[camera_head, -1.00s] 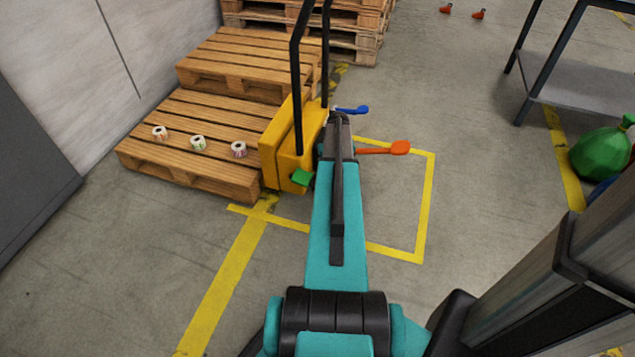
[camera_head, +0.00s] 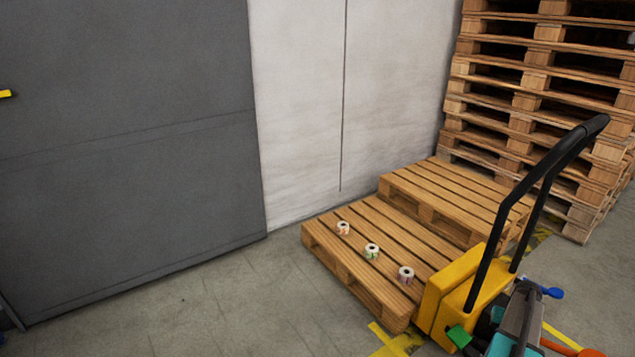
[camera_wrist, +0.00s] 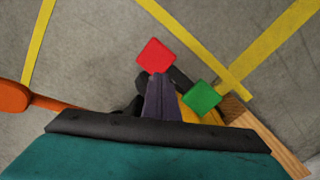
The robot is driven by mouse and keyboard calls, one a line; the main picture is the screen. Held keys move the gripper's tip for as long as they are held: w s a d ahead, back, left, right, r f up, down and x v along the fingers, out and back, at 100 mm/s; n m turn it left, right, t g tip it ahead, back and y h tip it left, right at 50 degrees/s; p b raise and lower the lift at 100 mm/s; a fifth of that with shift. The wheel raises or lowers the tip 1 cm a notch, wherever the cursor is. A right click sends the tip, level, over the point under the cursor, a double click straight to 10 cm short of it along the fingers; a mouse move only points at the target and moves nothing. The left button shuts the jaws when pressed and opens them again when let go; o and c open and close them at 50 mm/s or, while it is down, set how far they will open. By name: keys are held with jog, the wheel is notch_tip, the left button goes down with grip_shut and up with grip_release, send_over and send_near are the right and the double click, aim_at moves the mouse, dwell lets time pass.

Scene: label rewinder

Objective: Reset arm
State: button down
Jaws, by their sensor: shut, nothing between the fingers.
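My gripper (camera_wrist: 160,98) shows in the wrist view as a dark tapered shape above the floor, shut and empty. Around it are a red block (camera_wrist: 156,55), a green block (camera_wrist: 201,98) and an orange paddle (camera_wrist: 14,97). In the head view my arm (camera_head: 513,330) is at the lower right edge, in front of the yellow pallet jack (camera_head: 455,285), and mostly cut off. The gripper's fingers cannot be made out there. Three label rolls (camera_head: 372,250) stand in a row on the low wooden pallet (camera_head: 330,255), apart from my arm.
The pallet jack's black handle (camera_head: 535,185) rises near my arm. A tall pallet stack (camera_head: 540,75) is at the back right. A grey cabinet (camera_head: 130,150) and a pale wall (camera_head: 310,110) close off the left and back. The floor (camera_head: 220,315) at the lower left is clear.

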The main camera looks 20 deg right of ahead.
jog(key=w+a+n+g+y+p, duration=0.15)
jog(key=w+a+p, duration=0.35)
jog(key=a, duration=0.7)
jog(key=w+a+n+h+p, duration=0.1)
jog(key=w+a+n+p, duration=0.2)
jog(key=w+a, duration=0.55)
jog(key=s+a+f+n+p, duration=0.1)
jog(key=s+a+n+p, duration=0.15)
jog(key=a, duration=1.25)
jog(key=s+a+r+n+g+p, duration=0.1)
jog(key=s+a+p, duration=0.2)
jog(key=s+a, duration=0.35)
jog(key=s+a+r+n+g+p, duration=0.1)
jog(key=s+a+g+p, duration=0.2)
jog(key=a, duration=0.7)
jog(key=s+a+r+p, duration=0.1)
jog(key=s+a+r, duration=0.1)
jog(key=s, duration=0.4)
jog(key=s+a+r+p, duration=0.1)
jog(key=s+a+p, duration=0.1)
jog(key=s+a, duration=0.2)
jog(key=shift+s+a+r+m, duration=0.3)
jog(key=shift+s+a+r, duration=0.1)
jog(key=shift+s, duration=1.3)
